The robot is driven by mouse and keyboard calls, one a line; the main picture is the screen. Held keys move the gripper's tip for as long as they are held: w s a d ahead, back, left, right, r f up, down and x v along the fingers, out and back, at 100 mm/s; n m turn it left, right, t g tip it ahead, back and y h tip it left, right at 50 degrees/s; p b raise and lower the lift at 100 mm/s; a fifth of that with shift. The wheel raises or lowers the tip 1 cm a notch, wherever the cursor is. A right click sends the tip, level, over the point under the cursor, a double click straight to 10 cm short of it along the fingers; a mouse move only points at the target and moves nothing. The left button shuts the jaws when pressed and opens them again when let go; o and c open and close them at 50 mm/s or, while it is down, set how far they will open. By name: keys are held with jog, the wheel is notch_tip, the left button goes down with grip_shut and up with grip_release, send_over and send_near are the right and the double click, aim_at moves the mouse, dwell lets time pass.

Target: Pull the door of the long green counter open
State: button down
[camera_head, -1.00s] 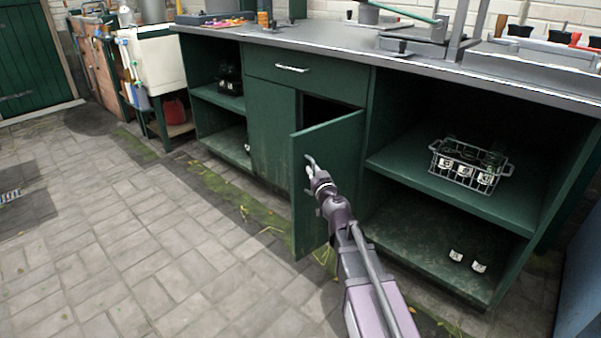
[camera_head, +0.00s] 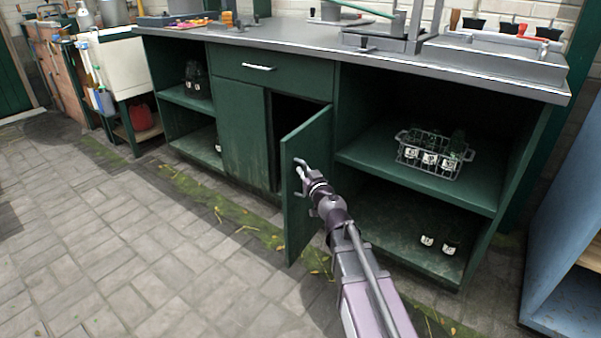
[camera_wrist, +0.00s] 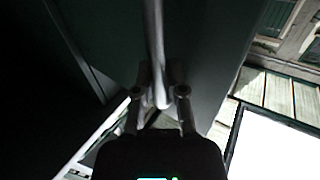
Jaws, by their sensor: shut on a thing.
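The long green counter (camera_head: 268,87) has a grey top and stands along the brick wall. Its green door (camera_head: 311,144) is swung out from the front, hinged at its right side, and a dark gap shows behind it. My gripper (camera_head: 299,171) is at the outer face of the door, near its free edge. In the wrist view my gripper (camera_wrist: 163,92) is shut on the door's bar handle (camera_wrist: 154,35), which passes between the fingers. The door's face (camera_wrist: 200,50) fills the middle of that view. In the head view the handle is mostly hidden by my gripper.
A wire basket with bottles (camera_head: 433,153) stands on the right open shelf, and small labelled jars (camera_head: 438,244) stand below it. A closed door (camera_head: 244,128) is left of the opening. A blue unit (camera_head: 560,230) stands at far right. The paved floor (camera_head: 120,240) in front is clear.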

jog(key=shift+w, duration=0.25)
jog(key=c, duration=0.9)
grip_release()
jog(key=shift+o, duration=1.1)
jog(key=shift+a, duration=0.1)
jog(key=shift+s, duration=0.3)
jog(key=v, duration=0.7)
jog(key=shift+s, duration=0.1)
